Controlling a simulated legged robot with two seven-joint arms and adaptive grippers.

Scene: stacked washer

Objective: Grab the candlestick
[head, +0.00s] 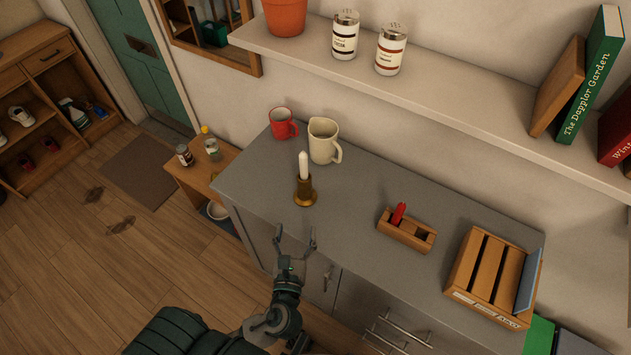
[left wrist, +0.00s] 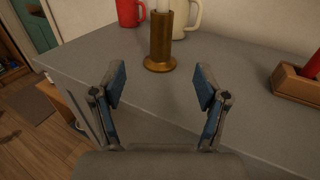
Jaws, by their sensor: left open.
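The candlestick (head: 305,191) is a brass holder with a white candle (head: 303,166), standing upright on the grey counter (head: 356,205) near its front left part. In the left wrist view the brass holder (left wrist: 160,45) stands ahead of and between my fingers, with the candle top cut off by the frame. My left gripper (head: 296,239) is open and empty, short of the candlestick at the counter's front edge. It also shows in the left wrist view (left wrist: 160,88), its two fingers spread wide and apart from the holder. My right gripper is not in view.
Behind the candlestick stand a cream pitcher (head: 324,142) and a red mug (head: 282,124). To the right are a wooden caddy (head: 406,232) with a red item and a wooden slatted box (head: 485,276). A shelf (head: 440,97) overhangs the counter's back. Bare counter surrounds the candlestick's front.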

